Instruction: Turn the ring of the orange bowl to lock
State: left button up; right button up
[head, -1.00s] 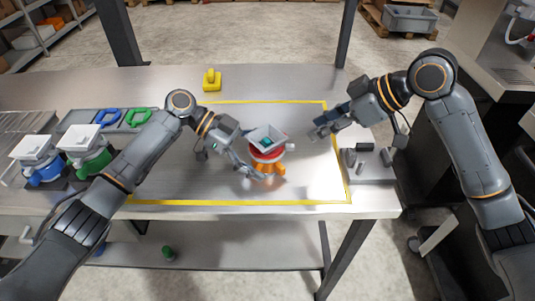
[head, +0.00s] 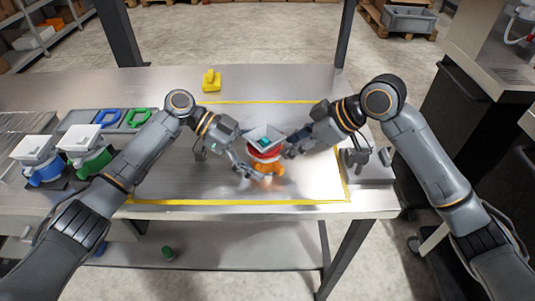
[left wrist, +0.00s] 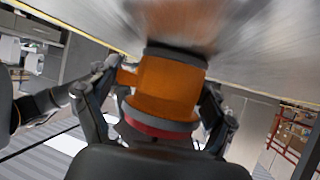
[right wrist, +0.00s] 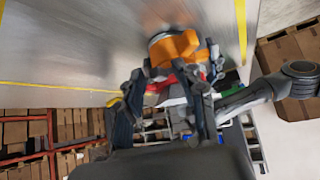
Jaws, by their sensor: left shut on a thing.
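A dispenser with a pale square hopper (head: 258,133), a red ring (head: 262,154) and an orange bowl (head: 270,169) at its bottom is upright inside the yellow outline. My left gripper (head: 250,170) is at its left side. In the left wrist view the left fingers lie on both sides of the orange bowl (left wrist: 168,88), shut on it; the red ring (left wrist: 158,128) shows beside the bowl. My right gripper (head: 291,150) is close to the dispenser's right side, at about ring height. In the right wrist view its fingers are spread and partly hide the red ring; contact cannot be told.
Two more dispensers, one blue (head: 46,172) and one green (head: 98,163), stand at the left. A tray (head: 76,122) holds a blue and a green ring-like part. A yellow object (head: 211,82) stands at the back. A grey fixture (head: 372,170) is at the right.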

aim_at(275, 161)
pick_arm(q)
jog(key=shift+s+d, duration=0.15)
jog(key=shift+s, duration=0.05)
pick_arm(e)
jog(key=shift+w+f, duration=0.1)
jog(key=shift+f, duration=0.3)
jog(key=shift+s, duration=0.25)
pick_arm(q)
jog(key=shift+w, duration=0.1)
pick_arm(e)
jog(key=shift+s+a+r, duration=0.1)
jog(key=shift+s+a, duration=0.05)
jog(key=shift+s, duration=0.15)
jog(key=shift+s+a, duration=0.1)
jog(key=shift+s, duration=0.2)
pick_arm(q)
jog(key=shift+w, duration=0.1)
pick_arm(e)
jog(key=shift+s+a, duration=0.15)
jog(key=shift+s, duration=0.15)
jog(key=shift+s+a, duration=0.65)
jog(key=shift+s, duration=0.1)
dwell(0.9)
jog(key=shift+w+d, duration=0.15)
jog(key=shift+w, duration=0.2)
jog(key=shift+d+r, duration=0.1)
